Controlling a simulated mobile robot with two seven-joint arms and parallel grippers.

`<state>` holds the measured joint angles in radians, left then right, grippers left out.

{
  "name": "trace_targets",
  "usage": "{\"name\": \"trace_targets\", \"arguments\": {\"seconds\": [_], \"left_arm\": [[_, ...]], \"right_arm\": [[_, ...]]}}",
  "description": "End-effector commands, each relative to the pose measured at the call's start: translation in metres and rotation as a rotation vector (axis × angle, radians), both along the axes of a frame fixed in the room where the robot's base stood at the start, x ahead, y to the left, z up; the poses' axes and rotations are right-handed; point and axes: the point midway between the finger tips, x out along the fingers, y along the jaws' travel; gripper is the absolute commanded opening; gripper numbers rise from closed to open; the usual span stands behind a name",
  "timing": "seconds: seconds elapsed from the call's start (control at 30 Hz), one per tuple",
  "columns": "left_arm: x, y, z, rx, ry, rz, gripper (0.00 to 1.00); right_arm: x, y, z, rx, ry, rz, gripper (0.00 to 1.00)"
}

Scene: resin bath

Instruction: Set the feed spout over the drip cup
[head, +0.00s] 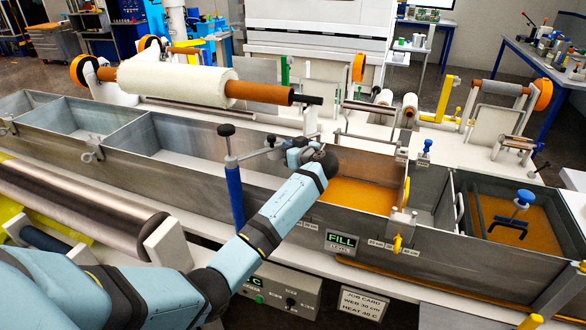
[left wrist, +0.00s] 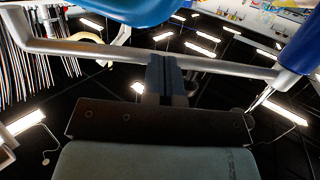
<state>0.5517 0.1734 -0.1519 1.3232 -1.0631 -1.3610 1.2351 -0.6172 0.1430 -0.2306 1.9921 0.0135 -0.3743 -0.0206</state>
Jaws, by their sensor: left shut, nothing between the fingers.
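The feed spout stands at the near wall of the long bath as a blue post (head: 235,195) with a dark knob on top. A thin grey pipe (head: 250,154) runs from it to the right, toward my left wrist. In the left wrist view the grey pipe (left wrist: 90,48) crosses the picture and bends at the left; the blue post (left wrist: 300,45) is at the right. My left gripper (left wrist: 165,65) is shut and empty, its fingertips overlapping the pipe in the picture; touching or apart I cannot tell. I cannot make out the drip cup. My right gripper is out of view.
The grey bath (head: 130,190) has several compartments; one holds orange resin (head: 360,194). A white roll (head: 175,85) lies across behind it. A blue-handled tool (head: 522,198) is in the right tank. A FILL display (head: 342,242) is on the front wall.

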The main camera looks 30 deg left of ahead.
Motion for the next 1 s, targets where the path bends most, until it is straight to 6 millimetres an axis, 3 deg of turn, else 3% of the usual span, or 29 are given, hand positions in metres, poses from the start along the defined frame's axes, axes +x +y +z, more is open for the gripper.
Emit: {"name": "trace_targets", "arguments": {"seconds": [0.03,0.43,1.0], "left_arm": [[0.004,0.005,-0.008,0.000,-0.003,0.014,0.00],[0.020,0.035,-0.006,0.000,-0.001,0.275,0.00],[0.020,0.039,0.001,0.000,-0.001,0.351,0.00]], "right_arm": [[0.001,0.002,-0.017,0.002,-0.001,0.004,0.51],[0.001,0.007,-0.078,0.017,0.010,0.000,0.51],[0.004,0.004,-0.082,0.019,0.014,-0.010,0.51]]}}
